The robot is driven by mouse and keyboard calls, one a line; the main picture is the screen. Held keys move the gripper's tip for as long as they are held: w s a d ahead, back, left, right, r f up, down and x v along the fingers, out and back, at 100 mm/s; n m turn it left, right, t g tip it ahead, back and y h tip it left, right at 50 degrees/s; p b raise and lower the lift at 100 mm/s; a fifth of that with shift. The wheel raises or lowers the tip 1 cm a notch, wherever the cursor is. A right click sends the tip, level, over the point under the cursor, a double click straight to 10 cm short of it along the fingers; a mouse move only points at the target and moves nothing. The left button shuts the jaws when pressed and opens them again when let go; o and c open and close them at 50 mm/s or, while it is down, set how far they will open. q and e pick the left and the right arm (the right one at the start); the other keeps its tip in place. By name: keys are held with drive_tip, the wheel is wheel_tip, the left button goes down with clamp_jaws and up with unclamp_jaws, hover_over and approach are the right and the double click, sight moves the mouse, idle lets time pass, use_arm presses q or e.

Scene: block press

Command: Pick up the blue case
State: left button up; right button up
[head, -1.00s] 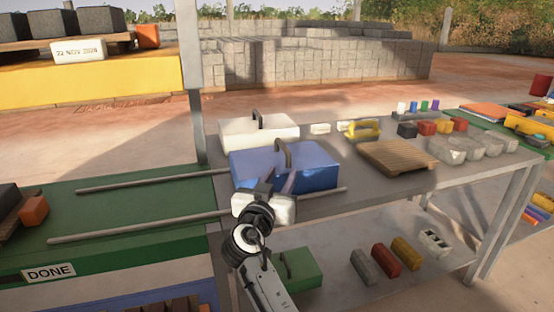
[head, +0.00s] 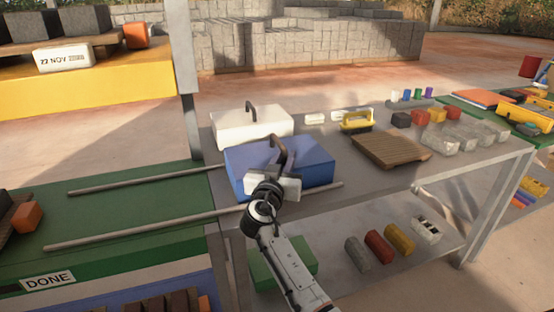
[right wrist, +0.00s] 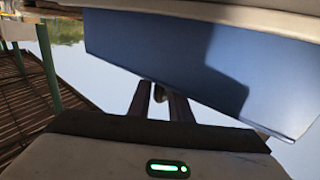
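The blue case (head: 315,162) lies on the grey work table, with its dark arched handle (head: 278,143) on top. My right gripper (head: 276,173) reaches in from the front and covers the lower part of the handle. The blue case's flat face (right wrist: 190,65) fills the upper right there. My left gripper is not in view.
A white case (head: 235,128) stands just behind the blue one. A wooden pallet (head: 392,150) and a yellow-handled tool (head: 356,123) lie to the right. Two metal rails (head: 140,232) run left over the green DONE surface (head: 110,210). A green case (head: 262,275) is on the lower shelf.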

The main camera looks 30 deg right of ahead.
clamp_jaws()
drive_tip(key=shift+r, duration=0.1)
wheel_tip(320, 180, up, 10)
drive_tip(key=shift+p, duration=0.5)
